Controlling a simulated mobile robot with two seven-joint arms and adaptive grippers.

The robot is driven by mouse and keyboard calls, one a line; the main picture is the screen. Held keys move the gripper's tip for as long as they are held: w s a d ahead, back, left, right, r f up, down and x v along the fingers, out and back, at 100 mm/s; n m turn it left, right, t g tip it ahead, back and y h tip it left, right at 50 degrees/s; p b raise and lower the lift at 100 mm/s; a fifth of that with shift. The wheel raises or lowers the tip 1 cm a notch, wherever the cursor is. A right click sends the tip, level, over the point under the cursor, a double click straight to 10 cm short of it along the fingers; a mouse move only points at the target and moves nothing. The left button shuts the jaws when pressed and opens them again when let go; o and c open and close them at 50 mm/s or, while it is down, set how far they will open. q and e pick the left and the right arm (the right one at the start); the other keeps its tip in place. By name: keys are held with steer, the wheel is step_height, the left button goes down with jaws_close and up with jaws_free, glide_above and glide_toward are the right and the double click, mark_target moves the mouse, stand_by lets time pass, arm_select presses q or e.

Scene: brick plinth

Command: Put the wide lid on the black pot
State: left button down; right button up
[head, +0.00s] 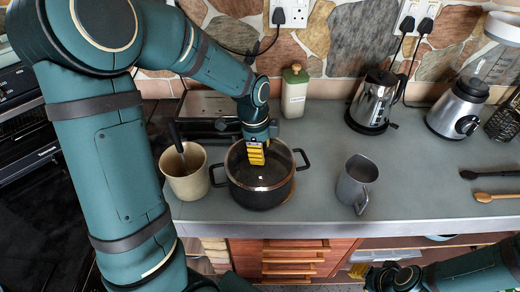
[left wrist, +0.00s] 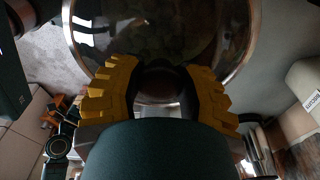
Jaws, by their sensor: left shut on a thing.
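The black pot (head: 258,198) stands on the worktop in the head view, with a loop handle on each side. The wide lid (left wrist: 205,30) is clear glass with a metal rim; it fills the top of the left wrist view. In the head view, the lid lies over the pot's mouth; I cannot tell whether its rim rests fully on the pot. My left gripper (head: 256,152) points down above the pot, with yellow fingers shut on the lid's dark knob, mostly hidden between them. My right gripper (head: 392,277) is low at the bottom right, away from the pot; its fingers are unclear.
A beige crock (head: 186,180) with a dark-handled utensil stands close left of the pot. A grey jug (head: 355,183) stands to the right. A toaster (head: 208,108), bottle (head: 294,92), kettle (head: 374,103) and blender (head: 458,108) line the back. Spoons (head: 492,174) lie far right. Worktop between is clear.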

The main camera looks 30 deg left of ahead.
arm_select(q)
steer(key=shift+f, duration=0.2)
steer(key=shift+c, duration=2.3)
jaws_free()
step_height(320, 180, up, 12)
steer(key=a, duration=0.1)
steer(key=shift+s, duration=0.3)
steer(key=shift+a, duration=0.1)
